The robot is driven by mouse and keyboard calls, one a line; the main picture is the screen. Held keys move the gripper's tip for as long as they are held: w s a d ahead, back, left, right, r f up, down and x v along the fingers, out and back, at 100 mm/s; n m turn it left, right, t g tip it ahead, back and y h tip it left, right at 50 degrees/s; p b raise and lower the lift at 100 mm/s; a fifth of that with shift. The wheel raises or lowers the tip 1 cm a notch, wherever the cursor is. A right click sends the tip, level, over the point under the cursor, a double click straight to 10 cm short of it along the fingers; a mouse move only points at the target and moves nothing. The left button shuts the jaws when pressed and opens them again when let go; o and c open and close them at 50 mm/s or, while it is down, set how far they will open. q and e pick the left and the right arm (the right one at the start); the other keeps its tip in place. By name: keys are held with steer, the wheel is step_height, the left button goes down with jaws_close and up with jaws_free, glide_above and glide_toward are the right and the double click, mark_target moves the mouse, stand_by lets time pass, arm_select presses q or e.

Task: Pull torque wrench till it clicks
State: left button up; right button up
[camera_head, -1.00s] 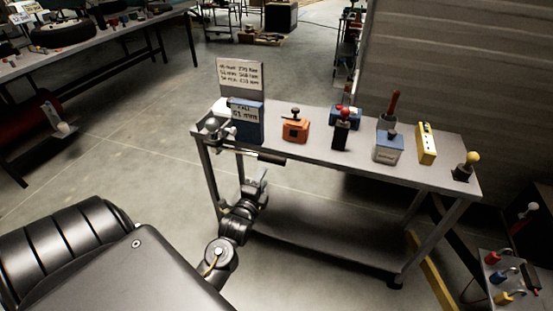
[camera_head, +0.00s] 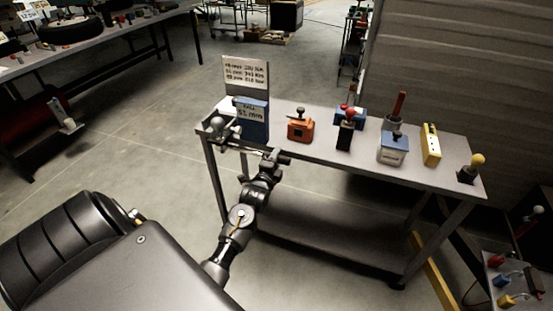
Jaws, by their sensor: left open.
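The torque wrench (camera_head: 246,147) runs along the front left edge of the grey metal table (camera_head: 330,152), from a silver fixture (camera_head: 220,128) at the corner towards its dark handle. My left gripper (camera_head: 271,158) is open at the handle, reaching up from below. The gripper partly hides the handle, and I cannot tell whether the fingers are around it or only beside it. A blue box with a "51 mm" label (camera_head: 253,118) stands just behind the wrench. A sign with torque values (camera_head: 246,73) rises behind the box. My right gripper does not show.
On the table stand an orange box (camera_head: 301,126), a black stand with a red knob (camera_head: 346,133), a blue-topped grey box (camera_head: 393,149), a yellow box (camera_head: 430,144) and a yellow-knobbed lever (camera_head: 470,170). A lower shelf (camera_head: 325,235) lies under the tabletop. Open floor lies to the left.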

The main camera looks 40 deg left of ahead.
arm_select(q)
steer(key=shift+c, duration=0.5)
jaws_close()
